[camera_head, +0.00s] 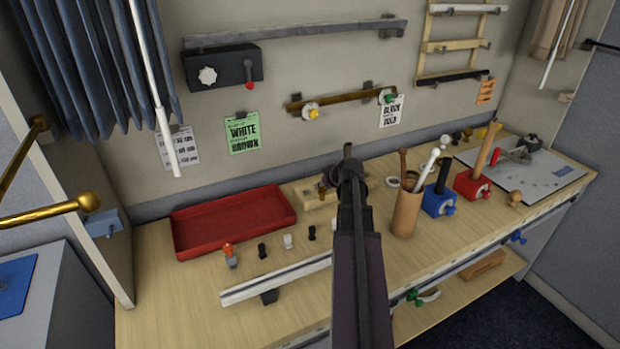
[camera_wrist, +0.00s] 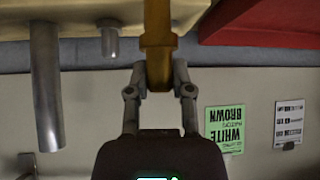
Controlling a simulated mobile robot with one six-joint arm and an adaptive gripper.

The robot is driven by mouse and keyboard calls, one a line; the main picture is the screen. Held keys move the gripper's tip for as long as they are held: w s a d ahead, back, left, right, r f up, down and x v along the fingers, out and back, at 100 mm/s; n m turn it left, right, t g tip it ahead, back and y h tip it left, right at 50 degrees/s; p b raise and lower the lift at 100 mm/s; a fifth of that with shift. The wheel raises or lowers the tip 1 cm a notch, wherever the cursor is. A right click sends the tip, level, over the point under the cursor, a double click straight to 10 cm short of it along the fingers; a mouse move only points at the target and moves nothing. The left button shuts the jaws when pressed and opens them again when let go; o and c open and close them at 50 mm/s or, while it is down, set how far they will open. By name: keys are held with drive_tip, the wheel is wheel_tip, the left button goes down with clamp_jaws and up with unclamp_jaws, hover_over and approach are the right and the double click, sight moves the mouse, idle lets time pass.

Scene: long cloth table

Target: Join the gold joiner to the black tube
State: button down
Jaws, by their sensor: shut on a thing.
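In the wrist view my gripper (camera_wrist: 159,78) is shut on the gold joiner (camera_wrist: 158,42), a gold-brown piece with a wider collar. It runs from between the fingertips to the top edge. In the head view my own arm hides most of the gripper and the joiner, near a small wooden block (camera_head: 302,195). A black tube (camera_head: 443,177) stands upright in the blue holder (camera_head: 438,203), right of my arm and apart from it. Its lower end is hidden in the holder.
A red tray (camera_head: 232,220) lies left of my arm. A brown cup (camera_head: 406,212) with rods stands between my arm and the blue holder. A red holder (camera_head: 472,186) with a brown rod is farther right. Several small fittings and a white rail (camera_head: 275,280) lie in front.

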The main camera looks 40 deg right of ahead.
drive_tip(key=s, duration=0.8)
drive_tip(key=shift+s+d+r+p, duration=0.25)
drive_tip(key=shift+d+r+p, duration=0.1)
drive_tip(key=shift+d, duration=0.1)
